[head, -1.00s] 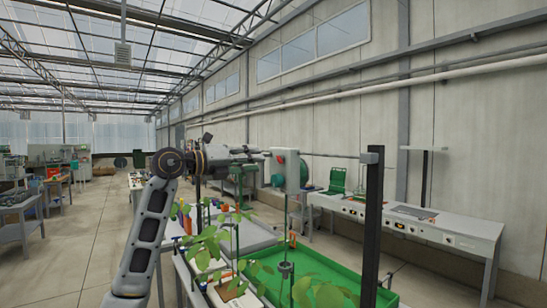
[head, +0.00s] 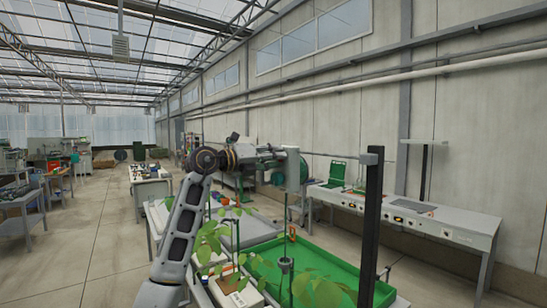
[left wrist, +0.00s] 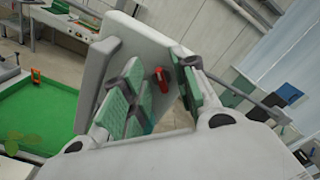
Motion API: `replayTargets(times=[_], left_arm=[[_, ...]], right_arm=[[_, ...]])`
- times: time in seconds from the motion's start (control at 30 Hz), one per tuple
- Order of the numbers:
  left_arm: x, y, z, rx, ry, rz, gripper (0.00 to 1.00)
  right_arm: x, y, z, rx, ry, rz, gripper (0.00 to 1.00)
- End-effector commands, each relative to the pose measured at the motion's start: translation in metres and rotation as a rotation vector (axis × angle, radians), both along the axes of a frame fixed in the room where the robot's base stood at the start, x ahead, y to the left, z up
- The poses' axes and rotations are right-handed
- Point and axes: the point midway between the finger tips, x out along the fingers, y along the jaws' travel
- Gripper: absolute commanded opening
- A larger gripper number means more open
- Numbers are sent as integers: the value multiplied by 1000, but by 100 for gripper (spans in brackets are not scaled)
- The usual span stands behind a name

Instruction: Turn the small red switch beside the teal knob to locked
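The small red switch (left wrist: 161,80) shows in the left wrist view on the face of a pale grey box (left wrist: 140,50). My left gripper (left wrist: 157,84) is open, with green-padded fingers on either side of the switch. I cannot tell whether a finger touches it. A small teal patch (left wrist: 148,128) shows low between the fingers; I cannot tell whether it is the knob. My right gripper is out of view.
Below are a green tray (head: 335,265) and leafy plants (head: 212,240). A long grey workbench (head: 455,228) runs along the wall.

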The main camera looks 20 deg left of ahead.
Motion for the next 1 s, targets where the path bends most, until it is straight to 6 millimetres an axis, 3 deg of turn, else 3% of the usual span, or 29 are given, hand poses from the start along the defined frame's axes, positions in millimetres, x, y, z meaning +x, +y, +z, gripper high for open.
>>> replayTargets(times=[0.13, 0.37, 1.0], left_arm=[[0, 0, 0, 0, 0, 0, 29], [0, 0, 0, 0, 0, 0, 1], [0, 1, 0, 99, -76, 3, 0]], right_arm=[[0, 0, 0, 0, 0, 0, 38], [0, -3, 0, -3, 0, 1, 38], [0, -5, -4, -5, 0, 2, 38]])
